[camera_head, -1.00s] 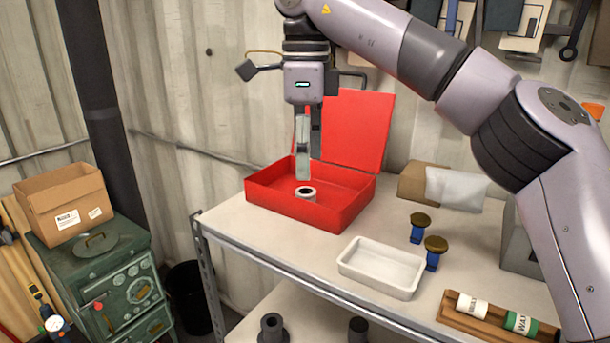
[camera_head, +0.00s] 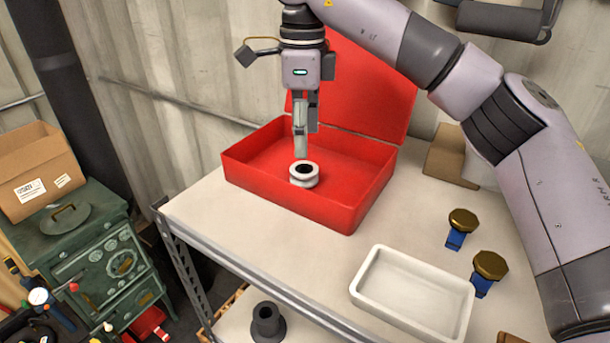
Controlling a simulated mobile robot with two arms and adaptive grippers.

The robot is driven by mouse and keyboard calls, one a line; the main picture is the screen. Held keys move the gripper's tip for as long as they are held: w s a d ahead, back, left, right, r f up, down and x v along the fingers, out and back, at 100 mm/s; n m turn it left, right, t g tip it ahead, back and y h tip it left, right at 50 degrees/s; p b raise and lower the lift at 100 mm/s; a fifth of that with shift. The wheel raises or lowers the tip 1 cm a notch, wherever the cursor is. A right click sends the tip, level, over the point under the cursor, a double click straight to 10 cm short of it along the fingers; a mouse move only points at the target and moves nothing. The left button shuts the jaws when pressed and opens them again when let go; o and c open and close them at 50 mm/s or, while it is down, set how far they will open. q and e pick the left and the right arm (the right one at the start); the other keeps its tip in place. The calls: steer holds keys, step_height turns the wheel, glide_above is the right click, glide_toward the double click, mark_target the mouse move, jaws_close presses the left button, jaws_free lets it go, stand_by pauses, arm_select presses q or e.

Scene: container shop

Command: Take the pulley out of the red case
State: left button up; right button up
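The red case (camera_head: 345,212) stands on the shelf top with its lid (camera_head: 365,95) raised at the back. The pulley (camera_head: 304,181), a small pale grey ring with a dark hole, is inside the case near its front left. My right gripper (camera_head: 301,156) points down into the case, its fingertips just above or at the back edge of the pulley. The fingers overlap from this side, so the gap between them is hidden. I cannot tell whether they touch the pulley. My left gripper is out of view.
A white tray (camera_head: 362,293) stands in front of the case to the right. Two blue pieces with brass knobs (camera_head: 462,220) (camera_head: 490,265) stand right of it. A cardboard box (camera_head: 446,155) is behind. A dark flanged part (camera_head: 266,322) is on the lower shelf.

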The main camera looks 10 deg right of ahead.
mark_target(305, 169)
step_height(305, 169, down, 3)
steer(key=shift+w+a+r, duration=0.1)
steer(key=f+p, duration=0.2)
steer(key=f, duration=0.2)
steer(key=shift+w+d+f+p, duration=0.1)
steer(key=shift+d+f+p, duration=0.25)
steer(key=shift+d+p, duration=0.05)
steer(key=shift+f, duration=0.25)
steer(key=shift+a, duration=0.1)
steer(key=shift+c, duration=1.6)
steer(key=c, duration=0.7)
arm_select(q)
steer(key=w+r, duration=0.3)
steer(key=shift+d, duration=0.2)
arm_select(e)
steer(key=shift+c, duration=0.5)
